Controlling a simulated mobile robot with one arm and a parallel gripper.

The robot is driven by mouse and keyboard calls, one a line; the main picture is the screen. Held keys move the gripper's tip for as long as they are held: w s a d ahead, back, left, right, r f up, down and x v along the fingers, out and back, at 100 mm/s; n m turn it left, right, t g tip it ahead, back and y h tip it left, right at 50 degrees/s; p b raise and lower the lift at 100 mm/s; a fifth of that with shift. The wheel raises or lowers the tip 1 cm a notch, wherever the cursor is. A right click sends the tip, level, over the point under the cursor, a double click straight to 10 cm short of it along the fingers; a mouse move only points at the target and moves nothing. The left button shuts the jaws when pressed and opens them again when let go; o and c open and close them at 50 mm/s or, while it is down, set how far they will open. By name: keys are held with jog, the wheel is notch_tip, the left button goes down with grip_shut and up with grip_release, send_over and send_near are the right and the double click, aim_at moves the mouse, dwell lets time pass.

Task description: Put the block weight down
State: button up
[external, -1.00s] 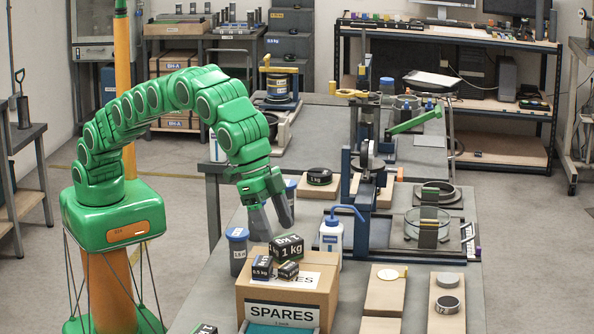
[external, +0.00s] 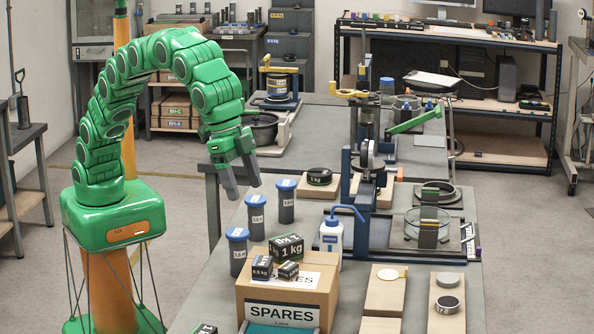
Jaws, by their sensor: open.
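The 1 kg block weight (external: 287,249) is a dark block with a green band and white lettering. It rests on top of the cardboard SPARES box (external: 281,293), towards its back edge. My gripper (external: 242,192) is open and empty. Its grey fingers point down, above and to the left of the block and apart from it. Two smaller block weights, one with a blue band (external: 262,267) and one dark (external: 288,271), sit in front of the 1 kg block on the same box.
Blue-capped canisters (external: 257,217) stand behind the box. A wash bottle (external: 331,241) is close to its right. A blue lever stand (external: 366,190) and a round 1 kg weight (external: 319,176) are further back. Wooden boards (external: 385,298) lie to the right.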

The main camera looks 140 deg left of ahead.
jog(key=s+d+r+m+g, duration=0.1)
jog(key=s+d+r, duration=0.1)
jog(key=s, duration=1.4)
jog(key=s+d+f+m+g, duration=0.1)
jog(key=s+f, duration=0.2)
jog(key=s, duration=1.2)
jog(key=s+d+f+m+g+h, duration=0.1)
jog(key=s+f, duration=0.3)
jog(key=s, duration=1)
jog(key=s+d+f+m+g, duration=0.1)
jog(key=s+d+f+g, duration=0.1)
jog(key=s, duration=1.3)
jog(key=shift+s+d+f+h, duration=0.3)
jog(key=shift+s+d+f, duration=0.05)
jog(key=shift+d+f, duration=0.35)
